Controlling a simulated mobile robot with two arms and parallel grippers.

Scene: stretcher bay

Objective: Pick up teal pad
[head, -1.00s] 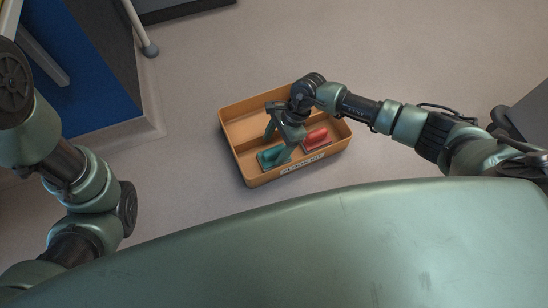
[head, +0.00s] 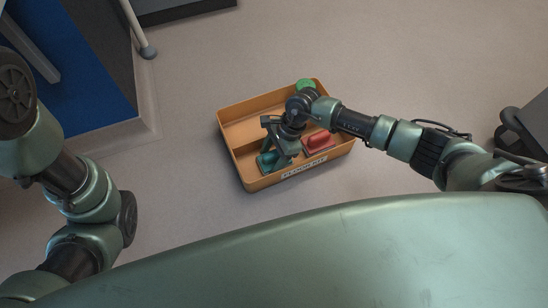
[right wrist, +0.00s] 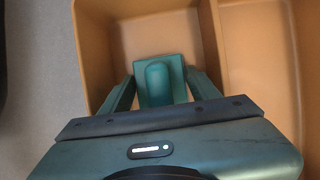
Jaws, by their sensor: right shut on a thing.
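The teal pad (head: 267,162) is a flat block with a rounded grip on top. It lies in the front left compartment of the orange tray (head: 239,170). In the right wrist view the teal pad (right wrist: 157,82) is between the two fingers. My right gripper (head: 278,157) reaches down into the tray and is shut on the teal pad; its fingers hide part of it. The pad is low in the tray; I cannot tell whether it touches the floor of it. My left arm shows at the left, but its gripper is out of view.
A red pad (head: 319,141) lies just right of the gripper in the same tray. A green round thing (head: 306,85) shows at the tray's back right, partly behind my arm. The tray's front has a label (head: 304,168). Bare floor surrounds the tray.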

